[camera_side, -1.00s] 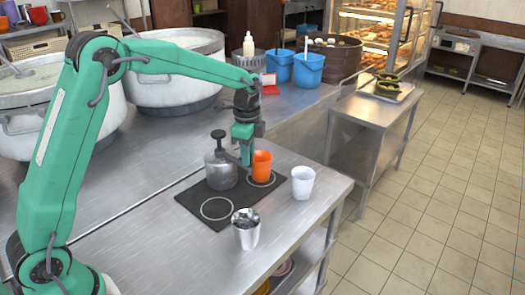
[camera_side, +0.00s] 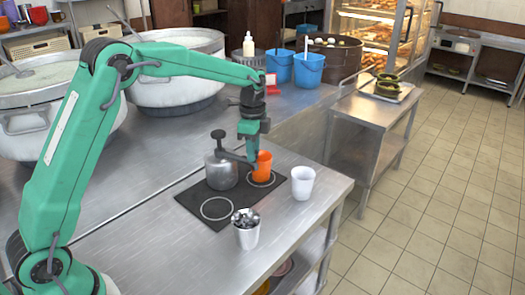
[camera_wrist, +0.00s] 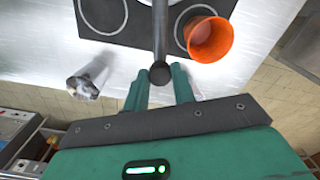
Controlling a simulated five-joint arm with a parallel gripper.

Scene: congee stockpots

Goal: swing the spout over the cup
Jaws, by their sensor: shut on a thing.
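A grey metal pot (camera_side: 221,172) with a dark pump knob stands on a black mat with ring marks (camera_side: 191,203). Its dark spout (camera_side: 236,158) reaches right from the top of the pot, and shows in the wrist view as a dark rod (camera_wrist: 160,35). My gripper (camera_side: 251,160) is shut on the outer end of the spout, between its green fingers (camera_wrist: 160,84). The orange cup (camera_side: 264,169) stands by the far right ring, partly hidden by my gripper. In the wrist view the orange cup (camera_wrist: 208,38) lies right of the spout, which is not over its mouth.
A white cup (camera_side: 303,183) stands right of the mat. Blue buckets (camera_side: 309,69) and large stockpots (camera_side: 172,92) stand behind. The counter's front left is clear.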

